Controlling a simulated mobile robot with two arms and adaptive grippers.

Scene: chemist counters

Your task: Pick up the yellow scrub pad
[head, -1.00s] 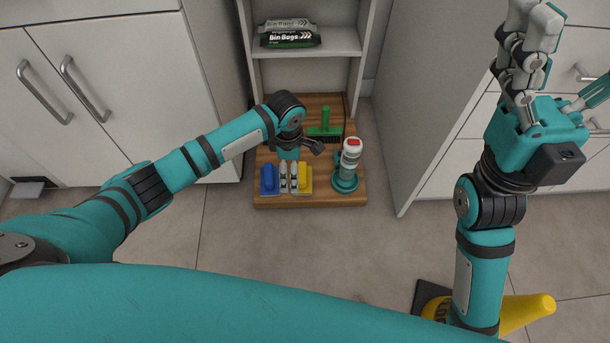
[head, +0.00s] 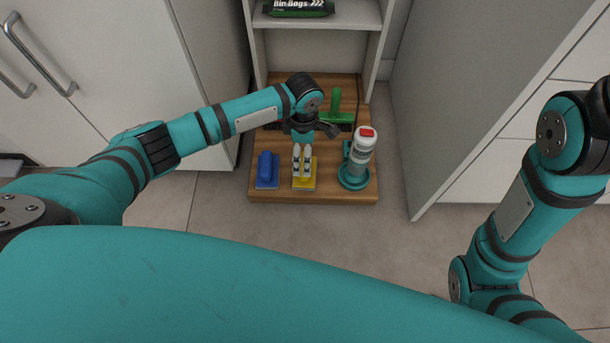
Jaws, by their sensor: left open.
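The yellow scrub pad (head: 311,184) lies on the wooden bottom board of the shelf unit, between a blue scrub pad and a bottle. My left gripper (head: 302,173) points down right over the yellow pad and hides its middle. Its two pale fingers are slightly apart, and the pad's yellow edges show around them. I cannot tell whether the fingers touch the pad. My right arm shows at the right, but its gripper is out of the picture.
The blue scrub pad (head: 267,170) lies just left of the yellow one. A white bottle with a red top (head: 361,149) stands in a teal holder (head: 353,178) to the right. A green brush (head: 335,106) lies behind. Bin bags (head: 298,8) sit on the upper shelf.

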